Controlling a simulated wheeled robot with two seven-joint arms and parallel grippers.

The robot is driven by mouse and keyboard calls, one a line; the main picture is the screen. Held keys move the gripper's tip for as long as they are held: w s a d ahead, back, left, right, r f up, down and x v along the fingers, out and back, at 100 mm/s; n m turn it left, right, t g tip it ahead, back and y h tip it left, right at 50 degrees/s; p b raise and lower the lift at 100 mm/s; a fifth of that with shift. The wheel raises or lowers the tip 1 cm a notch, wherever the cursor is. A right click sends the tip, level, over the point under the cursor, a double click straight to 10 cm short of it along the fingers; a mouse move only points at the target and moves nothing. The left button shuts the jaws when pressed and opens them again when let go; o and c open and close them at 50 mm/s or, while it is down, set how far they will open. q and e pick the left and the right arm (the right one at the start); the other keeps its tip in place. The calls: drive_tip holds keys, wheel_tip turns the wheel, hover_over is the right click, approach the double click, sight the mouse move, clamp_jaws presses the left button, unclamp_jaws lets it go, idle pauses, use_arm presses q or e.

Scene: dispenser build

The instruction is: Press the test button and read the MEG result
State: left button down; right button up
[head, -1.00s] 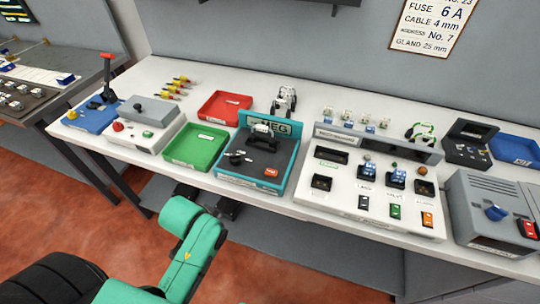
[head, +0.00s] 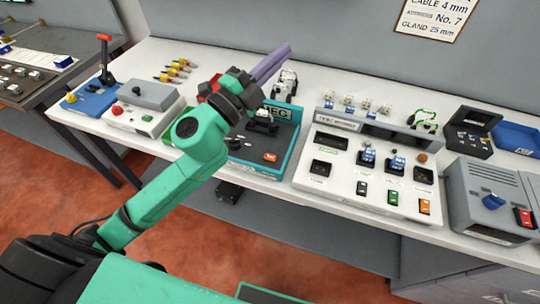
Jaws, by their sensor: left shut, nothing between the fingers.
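The teal MEG station (head: 291,150) stands on the bench in the middle of the head view, with a dark top and the letters MEG on its back panel. An orange button (head: 270,157) shows near its front edge. My left arm covers the station's left part. My left gripper (head: 284,52) is shut and empty, its purple fingers pointing up and right, appearing above and behind the station. I can read no MEG result. My right gripper is out of view.
A white panel (head: 340,193) with switches stands right of the station, then a grey box (head: 480,222). The red tray (head: 206,88) is mostly hidden by my arm. A grey-white box (head: 136,122) and a blue base with a lever (head: 90,101) stand left.

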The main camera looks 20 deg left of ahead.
use_arm(q)
drive_tip(key=s+d+m+g+h, duration=0.2)
drive_tip(key=d+m+g+h, duration=0.2)
drive_tip(key=m, duration=0.3)
drive_tip(key=m+g+y, duration=0.7)
drive_tip(key=m+g, duration=0.2)
hover_over(267, 158)
wheel_tip(267, 158, down, 16)
drive_tip(key=shift+s, duration=0.1)
wheel_tip(267, 158, down, 9)
drive_tip(key=b, duration=0.6)
drive_tip(key=shift+r+b, duration=0.15)
drive_tip(key=shift+b, duration=0.2)
